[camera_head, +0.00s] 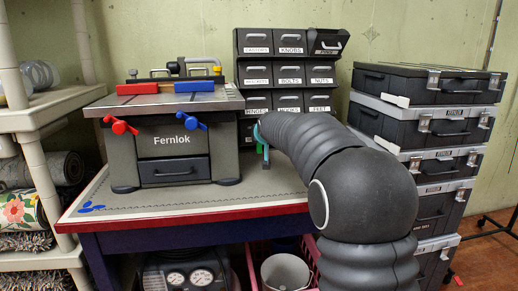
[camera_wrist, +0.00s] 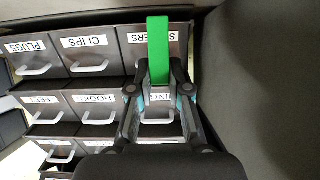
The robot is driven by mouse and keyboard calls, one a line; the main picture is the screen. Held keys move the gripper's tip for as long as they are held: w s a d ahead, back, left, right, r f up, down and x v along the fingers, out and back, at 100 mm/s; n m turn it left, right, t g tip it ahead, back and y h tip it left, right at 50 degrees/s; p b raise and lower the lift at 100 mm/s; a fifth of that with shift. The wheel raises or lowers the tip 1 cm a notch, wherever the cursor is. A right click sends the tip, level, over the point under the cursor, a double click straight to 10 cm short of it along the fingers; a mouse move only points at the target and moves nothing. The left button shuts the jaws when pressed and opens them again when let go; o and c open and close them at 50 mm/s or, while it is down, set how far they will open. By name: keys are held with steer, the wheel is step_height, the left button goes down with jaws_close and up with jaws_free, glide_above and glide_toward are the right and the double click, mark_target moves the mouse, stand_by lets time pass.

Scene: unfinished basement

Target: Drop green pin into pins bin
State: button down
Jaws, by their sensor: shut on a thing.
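My gripper (camera_wrist: 160,88) is shut on the green pin (camera_wrist: 158,45), a flat green bar standing out beyond the fingertips in the wrist view. In the head view my gripper (camera_head: 259,134) is mostly hidden behind my arm, in front of the lower drawers, and a bit of the green pin (camera_head: 266,157) shows below it. The black bin cabinet (camera_head: 237,58) stands at the back of the bench. Its top right bin (camera_head: 328,43) is tipped forward and looks open; its label is too small to read, so I cannot tell whether it is the pins bin.
The grey Fernlok machine (camera_head: 172,139) stands left of my gripper, with red and blue clamps. Stacked black cases (camera_head: 430,128) stand on the right. The workbench (camera_head: 240,196) has clear room in front. Wrist-view labels, upside down, include PLUGS, CLIPS, FEET and HOOKS.

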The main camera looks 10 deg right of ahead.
mark_target(259, 148)
steer(key=shift+f, duration=1.95)
steer(key=shift+f, duration=0.1)
steer(key=c, duration=1.1)
jaws_free()
steer(key=shift+s+r, duration=0.1)
steer(key=shift+r, duration=0.1)
steer(key=b+v, duration=0.1)
steer(key=v, duration=1)
steer(key=shift+s+r, duration=0.1)
steer(key=shift+s, duration=0.3)
